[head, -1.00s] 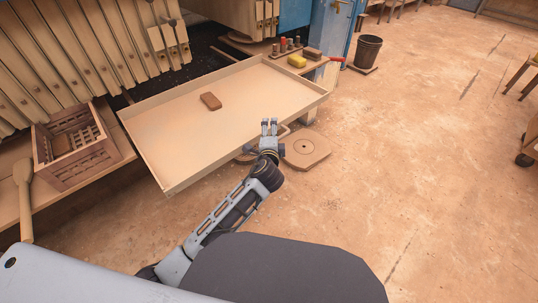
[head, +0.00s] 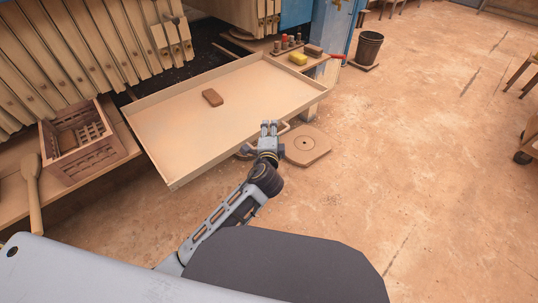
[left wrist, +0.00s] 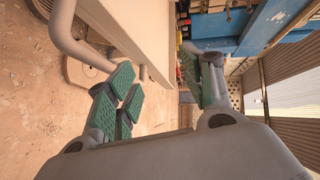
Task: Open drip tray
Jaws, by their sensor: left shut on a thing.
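The drip tray (head: 225,120) is a wide, shallow, pale tray. It sticks well out from under the filter press in the head view, with a brown block (head: 212,97) lying in it. Its bar handle (head: 284,127) is on the front side. My left gripper (head: 269,128) is at that handle, just outside the tray's front wall, and is shut on it. In the left wrist view the green-padded fingers (left wrist: 150,95) show beside the handle (left wrist: 75,45) and tray wall (left wrist: 135,25); the exact contact is partly hidden. My right gripper is not in view.
A slatted wooden crate (head: 103,157) and a wooden mallet (head: 33,190) are on the left ledge. A yellow block (head: 298,58) and small items sit behind the tray. A round-marked floor plate (head: 307,150) lies near the gripper. A bucket (head: 370,47) stands farther back.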

